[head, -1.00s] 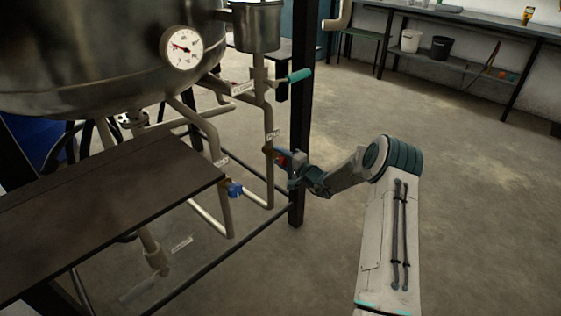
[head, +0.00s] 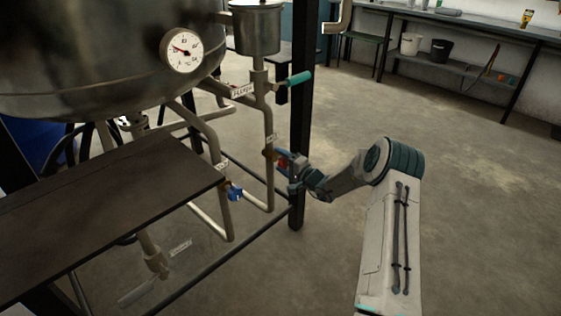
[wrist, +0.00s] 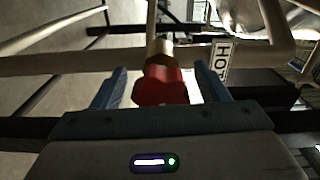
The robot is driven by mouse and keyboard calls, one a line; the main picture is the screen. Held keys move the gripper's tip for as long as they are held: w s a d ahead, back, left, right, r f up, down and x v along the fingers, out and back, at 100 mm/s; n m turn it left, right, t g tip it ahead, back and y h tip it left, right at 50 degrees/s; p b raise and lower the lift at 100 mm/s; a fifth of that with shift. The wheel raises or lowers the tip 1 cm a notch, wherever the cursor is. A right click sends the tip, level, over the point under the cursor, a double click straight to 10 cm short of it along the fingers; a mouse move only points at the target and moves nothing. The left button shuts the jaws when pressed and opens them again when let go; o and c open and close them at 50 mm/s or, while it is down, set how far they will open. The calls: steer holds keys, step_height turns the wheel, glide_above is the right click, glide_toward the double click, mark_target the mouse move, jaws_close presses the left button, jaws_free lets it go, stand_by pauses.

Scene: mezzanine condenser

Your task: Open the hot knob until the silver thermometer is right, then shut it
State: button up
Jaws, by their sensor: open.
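The red hot knob (wrist: 160,86) sits on a brass stem in the wrist view, beside a white label reading HOT (wrist: 221,60). My gripper (wrist: 162,88) is open, with one blue finger on each side of the knob; I cannot tell whether either finger touches it. In the head view my gripper (head: 284,163) is at the knob on the right-hand vertical pipe, partly covering it. The round silver thermometer (head: 184,50) is on the front of the metal tank, with a white dial and its needle pointing up and left.
A blue knob (head: 234,192) is on the neighbouring pipe to the left. A teal lever (head: 299,77) sticks out above. A black post (head: 300,130) stands close behind my gripper. A dark shelf (head: 110,205) fills the lower left.

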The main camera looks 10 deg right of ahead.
steer(key=p+v, duration=0.2)
steer(key=v, duration=1.1)
steer(key=shift+p, duration=0.3)
steer(key=shift+s+d, duration=0.1)
steer(key=shift+s, duration=0.05)
stand_by(6.2)
